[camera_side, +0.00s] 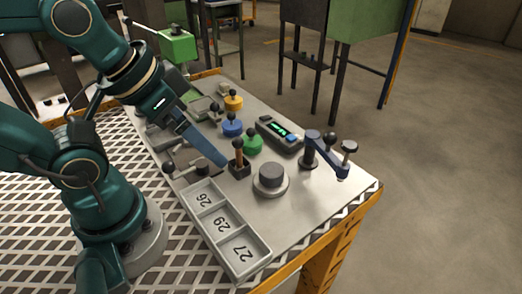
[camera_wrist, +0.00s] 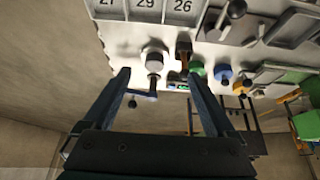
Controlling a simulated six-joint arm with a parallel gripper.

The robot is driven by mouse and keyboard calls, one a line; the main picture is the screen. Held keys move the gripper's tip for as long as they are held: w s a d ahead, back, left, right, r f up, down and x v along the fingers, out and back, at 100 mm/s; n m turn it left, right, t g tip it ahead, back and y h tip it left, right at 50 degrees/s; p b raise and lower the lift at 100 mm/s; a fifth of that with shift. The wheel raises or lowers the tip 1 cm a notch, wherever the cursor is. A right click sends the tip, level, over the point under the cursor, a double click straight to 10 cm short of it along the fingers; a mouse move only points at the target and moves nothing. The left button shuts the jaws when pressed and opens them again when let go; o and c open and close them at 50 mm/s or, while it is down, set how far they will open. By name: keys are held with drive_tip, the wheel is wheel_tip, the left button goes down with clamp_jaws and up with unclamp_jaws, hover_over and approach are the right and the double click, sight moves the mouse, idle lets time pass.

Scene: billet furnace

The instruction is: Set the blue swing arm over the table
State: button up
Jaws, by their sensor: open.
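The blue swing arm (camera_side: 325,157) stands on a dark post near the table's right end, with a black ball knob and a dark round cap at its outer part. Its bar points toward the near right corner; I cannot tell whether its tip passes the table edge. It also shows small in the wrist view (camera_wrist: 142,94), between my fingers. The table (camera_side: 325,195) has a light top. My gripper (camera_wrist: 160,78) is open and empty. In the side view my gripper (camera_side: 222,162) is left of the swing arm and apart from it, close to a brown-handled lever.
The brown-handled lever (camera_side: 238,155) and a grey round knob (camera_side: 271,177) stand between my gripper and the swing arm. A handheld device with a green display (camera_side: 279,131) lies behind them. Green (camera_side: 252,142), blue (camera_side: 232,125) and yellow (camera_side: 233,101) knobs are farther back. A numbered tray (camera_side: 262,252) lies in front.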

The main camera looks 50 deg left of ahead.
drive_tip(key=c, duration=0.4)
drive_tip(key=w+d+r+m, duration=0.2)
drive_tip(key=w+r+m, duration=0.7)
drive_tip(key=w+m, duration=0.4)
drive_tip(key=shift+c, duration=0.2)
drive_tip(key=m+g, duration=0.3)
drive_tip(key=m, duration=0.3)
approach(330, 133)
drive_tip(key=a, duration=0.1)
drive_tip(key=x, duration=0.2)
drive_tip(key=d+x, duration=0.1)
drive_tip(key=x, duration=0.1)
drive_tip(key=shift+w+f, duration=0.1)
drive_tip(key=shift+w, duration=0.05)
drive_tip(key=shift+x, duration=2.55)
